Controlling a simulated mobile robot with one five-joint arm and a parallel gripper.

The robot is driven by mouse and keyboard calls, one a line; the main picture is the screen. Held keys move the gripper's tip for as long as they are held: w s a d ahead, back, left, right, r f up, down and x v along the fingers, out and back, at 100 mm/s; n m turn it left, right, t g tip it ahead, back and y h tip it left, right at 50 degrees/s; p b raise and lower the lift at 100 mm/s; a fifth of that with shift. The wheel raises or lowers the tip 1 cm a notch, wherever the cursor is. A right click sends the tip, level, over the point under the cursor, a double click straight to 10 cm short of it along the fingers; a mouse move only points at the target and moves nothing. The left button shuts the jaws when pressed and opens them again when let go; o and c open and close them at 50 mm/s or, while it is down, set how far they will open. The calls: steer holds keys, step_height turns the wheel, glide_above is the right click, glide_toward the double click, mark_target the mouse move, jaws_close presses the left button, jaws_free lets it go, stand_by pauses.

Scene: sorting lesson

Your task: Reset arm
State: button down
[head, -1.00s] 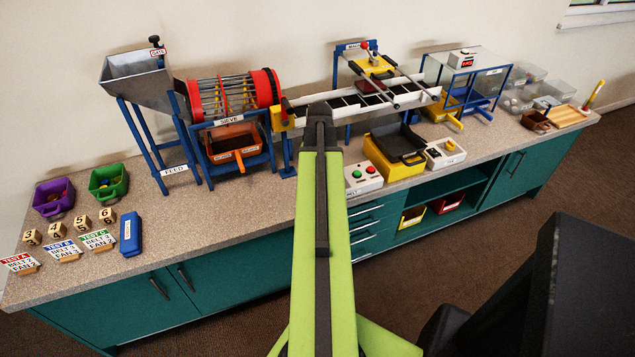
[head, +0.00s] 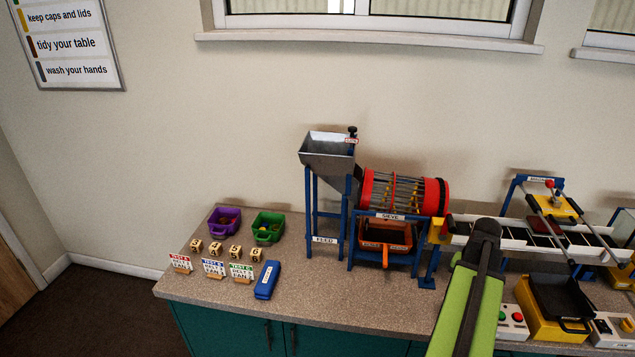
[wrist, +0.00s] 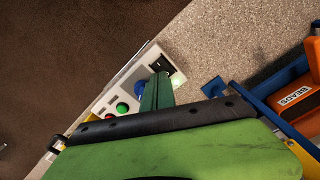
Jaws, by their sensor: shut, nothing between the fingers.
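My green arm (head: 470,300) reaches up from the bottom right in the head view. Its dark end (head: 485,235) is in front of the left part of the white conveyor (head: 590,240). The gripper is hidden behind the arm there. In the wrist view my gripper (wrist: 158,82) shows as a narrow dark green shape past a broad green part of my arm. It is shut and empty, over or in front of a white control box (wrist: 120,100) with green, red and blue buttons. I cannot tell whether it touches the box.
The sieve (head: 405,195) and the feed hopper (head: 328,155) stand left of the arm. An orange bin (wrist: 300,90) is at the right in the wrist view. Purple (head: 224,221) and green (head: 268,227) tubs, number blocks and test cards are on the bench's left end.

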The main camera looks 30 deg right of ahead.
steer(key=w+a+n, duration=0.6)
steer(key=w+a, duration=1.3)
steer(key=a, duration=0.4)
steer(key=w+a+n, duration=0.2)
steer(key=a+n, duration=0.5)
steer(key=a, duration=2)
steer(key=shift+w+r+p, duration=0.25)
steer(key=shift+r+p, duration=0.05)
